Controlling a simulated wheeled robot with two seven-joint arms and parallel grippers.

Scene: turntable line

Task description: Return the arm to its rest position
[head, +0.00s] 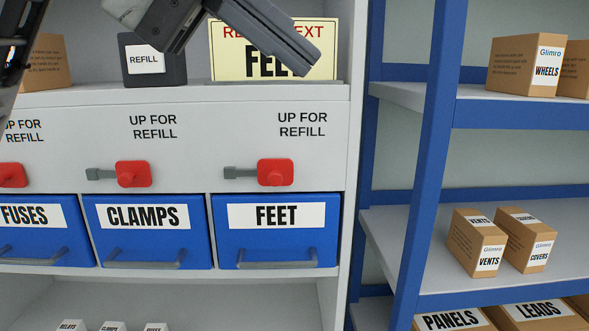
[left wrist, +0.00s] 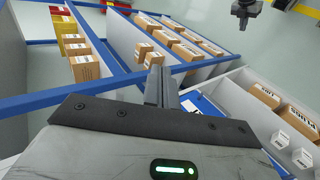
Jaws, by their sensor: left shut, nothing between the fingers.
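My left gripper (head: 303,62) reaches in at the top of the head view, in front of the yellow sign (head: 318,70), and hides part of its lettering. Its fingers are shut and empty, pointing down to the right. In the left wrist view the closed fingers (left wrist: 160,88) point away, with shelves of boxes beyond.
Blue bins FUSES (head: 30,226), CLAMPS (head: 145,225) and FEET (head: 276,222) sit below red levers (head: 275,172). A grey REFILL holder (head: 150,78) stands on the ledge. A blue-framed rack (head: 425,160) at right holds boxes. Space before the bins is clear.

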